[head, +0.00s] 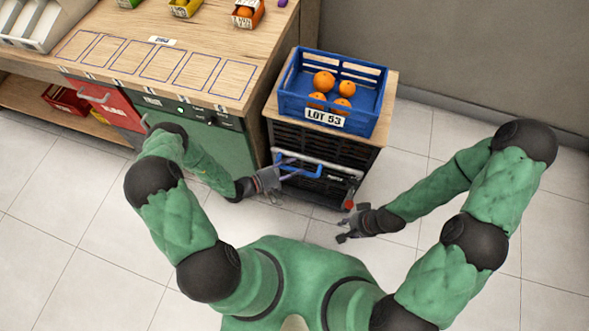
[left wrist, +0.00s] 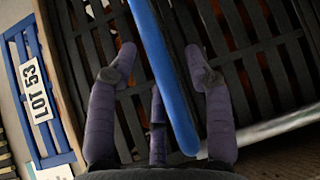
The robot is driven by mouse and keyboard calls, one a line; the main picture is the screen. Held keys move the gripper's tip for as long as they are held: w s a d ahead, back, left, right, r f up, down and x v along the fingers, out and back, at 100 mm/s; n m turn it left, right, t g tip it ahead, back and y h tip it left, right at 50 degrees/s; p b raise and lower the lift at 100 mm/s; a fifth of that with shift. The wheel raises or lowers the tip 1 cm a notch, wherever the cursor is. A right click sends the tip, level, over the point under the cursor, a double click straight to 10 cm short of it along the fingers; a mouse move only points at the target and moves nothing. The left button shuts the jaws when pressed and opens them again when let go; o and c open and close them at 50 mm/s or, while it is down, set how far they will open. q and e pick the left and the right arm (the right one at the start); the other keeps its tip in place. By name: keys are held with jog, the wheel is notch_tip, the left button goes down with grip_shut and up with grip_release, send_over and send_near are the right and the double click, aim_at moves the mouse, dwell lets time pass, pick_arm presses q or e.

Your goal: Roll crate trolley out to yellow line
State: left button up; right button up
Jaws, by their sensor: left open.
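The crate trolley (head: 322,160) has a wooden top and a dark slatted body. It stands against the right end of the workbench. A metal rail with a blue grip (head: 300,168) runs across its front. My left gripper (head: 285,176) is at the left part of this grip. In the left wrist view the blue grip (left wrist: 160,70) passes between the spread fingers of my left gripper (left wrist: 157,73), which are not closed on it. My right gripper (head: 344,224) is off the trolley's lower right front corner, empty, its fingers apart. I cannot make out a clear yellow line.
A blue crate (head: 357,118) labelled LOT 53, holding several oranges (head: 324,81), sits on the trolley top. The workbench (head: 240,60) with a green cabinet (head: 215,140) is to the left. A grey wall (head: 450,60) stands behind. Tiled floor (head: 70,270) is clear around me.

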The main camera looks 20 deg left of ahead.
pick_arm(q)
jog(key=shift+w+d, duration=0.2)
jog(key=shift+d, duration=0.05)
grip_shut()
jog(key=shift+s, duration=0.15)
